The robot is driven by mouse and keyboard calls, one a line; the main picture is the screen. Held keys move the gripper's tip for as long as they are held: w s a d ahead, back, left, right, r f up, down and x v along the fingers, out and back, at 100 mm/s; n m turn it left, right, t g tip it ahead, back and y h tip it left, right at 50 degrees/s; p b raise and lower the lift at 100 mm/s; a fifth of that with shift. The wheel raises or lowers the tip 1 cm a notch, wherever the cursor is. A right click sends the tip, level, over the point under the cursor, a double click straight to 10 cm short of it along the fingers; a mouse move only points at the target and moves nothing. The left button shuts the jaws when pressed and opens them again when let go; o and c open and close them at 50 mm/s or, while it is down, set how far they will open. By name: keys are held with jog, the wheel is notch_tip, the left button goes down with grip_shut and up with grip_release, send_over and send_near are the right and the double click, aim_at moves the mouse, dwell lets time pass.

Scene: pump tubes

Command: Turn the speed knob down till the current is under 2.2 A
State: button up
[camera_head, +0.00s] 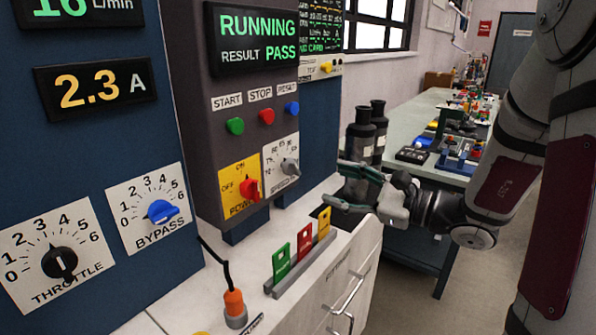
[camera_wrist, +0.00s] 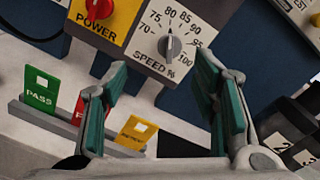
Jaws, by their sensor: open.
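The grey speed knob (camera_head: 290,166) sits on a white dial plate on the dark control panel. In the wrist view the knob (camera_wrist: 172,46) has its pointer up, near the 80 mark.
A red power switch (camera_head: 249,188) is left of the speed dial. Start, stop and reset buttons (camera_head: 266,116) are above. Upright green, red and yellow cards (camera_head: 304,241) stand in a rack below on the white bench. Dark bottles (camera_head: 361,135) stand behind my gripper.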

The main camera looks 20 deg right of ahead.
aim_at(297, 168)
jog(key=shift+t, duration=0.3)
jog(key=x, duration=0.4)
jog(key=d+x, duration=0.1)
jog(key=x, duration=0.3)
jog(key=w+x, duration=0.1)
jog(key=x, duration=0.4)
jog(key=shift+d+f+b, duration=0.1)
jog(key=shift+f+b, duration=0.15)
jog(key=shift+b, duration=0.1)
jog(key=c, duration=1.2)
